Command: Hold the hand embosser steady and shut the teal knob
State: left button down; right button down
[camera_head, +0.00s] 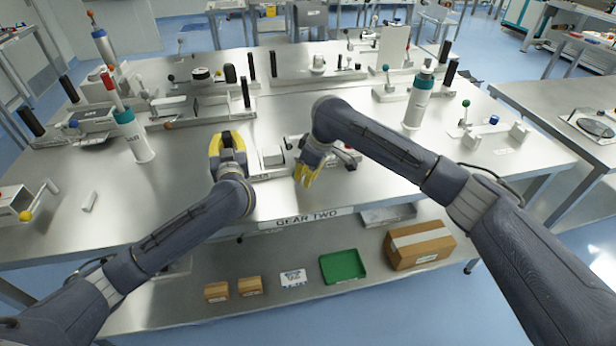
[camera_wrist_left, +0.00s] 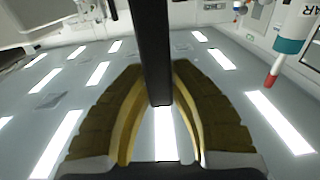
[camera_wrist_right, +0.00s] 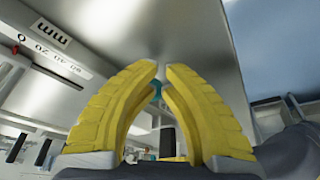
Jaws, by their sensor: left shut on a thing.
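My left gripper (camera_head: 227,138) is shut on a black upright bar (camera_wrist_left: 152,45), which runs between its yellow fingers in the left wrist view. A pale device (camera_head: 272,156), seemingly the hand embosser, sits on the bench between my two grippers, partly hidden. My right gripper (camera_head: 306,174) is just right of it, pointing down near the bench's front edge. In the right wrist view its fingertips (camera_wrist_right: 162,66) are almost together, with nothing clearly held. A small teal piece (camera_wrist_right: 155,91), possibly the knob, shows behind the gap between the fingers; contact cannot be told.
White bottles with teal bands stand left (camera_head: 134,138) and right (camera_head: 418,100) on the steel bench. Several lever devices line the back. A lower shelf holds a green tray (camera_head: 343,266) and a cardboard box (camera_head: 419,243).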

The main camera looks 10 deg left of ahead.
jog(key=shift+s+a, duration=0.3)
jog(key=shift+a, duration=0.35)
dwell(0.9)
jog(key=shift+d, duration=0.1)
dwell(0.4)
jog(key=d, duration=0.2)
jog(key=s+d, duration=0.1)
jog(key=shift+d+r, duration=0.4)
jog(key=v, duration=1)
jog(key=shift+a, duration=0.1)
